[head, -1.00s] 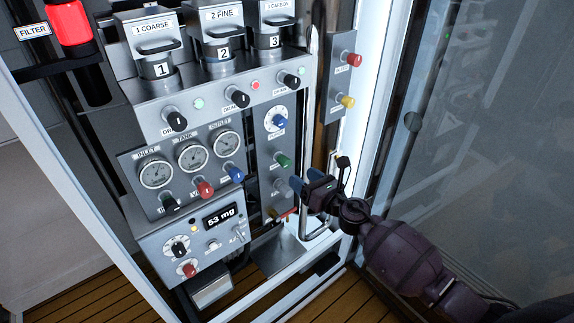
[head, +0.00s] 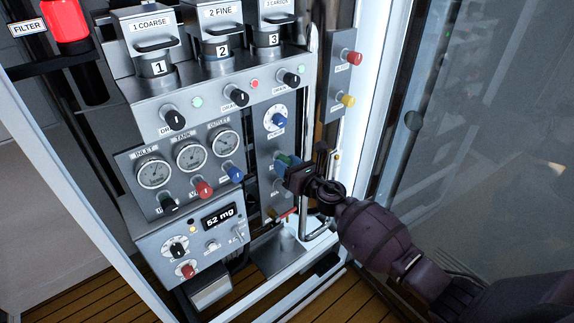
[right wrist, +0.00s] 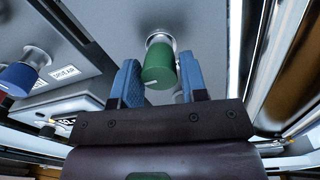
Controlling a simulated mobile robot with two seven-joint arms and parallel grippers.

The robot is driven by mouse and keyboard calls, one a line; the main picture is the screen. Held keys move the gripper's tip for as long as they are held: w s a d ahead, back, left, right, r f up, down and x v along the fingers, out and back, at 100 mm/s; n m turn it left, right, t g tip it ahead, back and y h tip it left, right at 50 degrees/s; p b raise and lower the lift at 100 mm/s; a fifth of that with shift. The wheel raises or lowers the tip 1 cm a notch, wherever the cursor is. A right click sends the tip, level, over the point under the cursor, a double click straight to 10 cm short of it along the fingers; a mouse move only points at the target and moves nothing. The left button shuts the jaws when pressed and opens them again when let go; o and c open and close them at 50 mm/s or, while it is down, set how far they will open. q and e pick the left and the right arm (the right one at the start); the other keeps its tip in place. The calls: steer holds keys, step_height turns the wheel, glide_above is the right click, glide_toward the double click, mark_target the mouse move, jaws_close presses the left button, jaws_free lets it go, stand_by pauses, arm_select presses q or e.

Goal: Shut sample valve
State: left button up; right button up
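A green knob (head: 284,159) is on the narrow column at the panel's right side; its label is hidden or too small to read. It also shows in the right wrist view (right wrist: 158,66). My right gripper (head: 281,167) is at this knob. In the right wrist view its blue fingers stand apart on either side of the knob, with a small gap visible at the right finger. Contact at the left finger is unclear. The grey knob below is hidden behind my right gripper in the head view. My left gripper is not in view.
A red-tipped lever (head: 288,212) is under my right gripper. The cabinet's white frame (head: 369,100) is to the right.

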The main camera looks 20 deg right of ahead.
steer(key=c, duration=0.5)
steer(key=shift+m, duration=0.3)
steer(key=m, duration=0.2)
steer(key=shift+m, duration=0.3)
steer(key=m, duration=0.3)
steer(key=shift+m, duration=0.3)
steer(key=m, duration=0.3)
steer(key=shift+s+a+r+p, duration=0.1)
steer(key=shift+p, duration=0.2)
steer(key=m, duration=0.2)
steer(key=shift+m+t, duration=0.3)
steer(key=shift+m, duration=0.1)
steer(key=m+p, duration=0.1)
steer(key=m, duration=0.1)
steer(key=shift+r+m, duration=0.1)
steer(key=shift+m, duration=0.3)
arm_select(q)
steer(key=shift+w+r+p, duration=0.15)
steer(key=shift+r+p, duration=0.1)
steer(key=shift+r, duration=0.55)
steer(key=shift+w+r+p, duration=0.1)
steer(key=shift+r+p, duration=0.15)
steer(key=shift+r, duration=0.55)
arm_select(e)
steer(key=shift+m+h, duration=0.3)
steer(key=shift+m, duration=1.7)
